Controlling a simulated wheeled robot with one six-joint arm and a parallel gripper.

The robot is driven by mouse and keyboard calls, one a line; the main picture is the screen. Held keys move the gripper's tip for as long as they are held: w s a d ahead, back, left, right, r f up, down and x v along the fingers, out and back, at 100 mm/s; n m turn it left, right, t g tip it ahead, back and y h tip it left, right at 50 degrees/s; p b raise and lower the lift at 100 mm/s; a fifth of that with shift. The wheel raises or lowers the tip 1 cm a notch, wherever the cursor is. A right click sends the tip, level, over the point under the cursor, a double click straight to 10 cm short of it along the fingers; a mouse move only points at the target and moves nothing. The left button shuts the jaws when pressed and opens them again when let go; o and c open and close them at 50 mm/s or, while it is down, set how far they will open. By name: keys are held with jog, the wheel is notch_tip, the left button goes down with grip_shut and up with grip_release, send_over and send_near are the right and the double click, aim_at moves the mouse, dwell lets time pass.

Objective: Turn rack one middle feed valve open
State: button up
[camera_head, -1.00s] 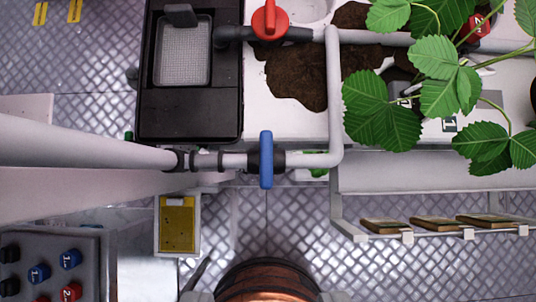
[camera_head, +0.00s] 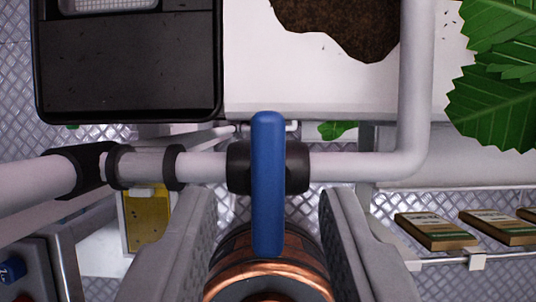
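The valve's blue handle (camera_head: 268,185) stands lengthwise in the picture, across the grey pipe (camera_head: 355,167), over a black valve body (camera_head: 238,167). My gripper (camera_head: 262,215) is open, with one grey finger to the left of the handle and one to the right. There is a clear gap on both sides, and I see no contact. The lower end of the handle lies between the fingers in the picture. No label for the rack or valve shows, so I cannot tell which rack this is.
A black box (camera_head: 125,65) stands at the upper left. A white planter (camera_head: 310,90) with soil is behind the pipe, with green leaves (camera_head: 500,90) at the right. Small packets (camera_head: 437,231) lie on a rail at the lower right. A yellow panel (camera_head: 147,215) shows at the lower left.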

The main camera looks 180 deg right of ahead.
jog(key=shift+w+f, duration=0.25)
jog(key=shift+f, duration=0.35)
grip_shut()
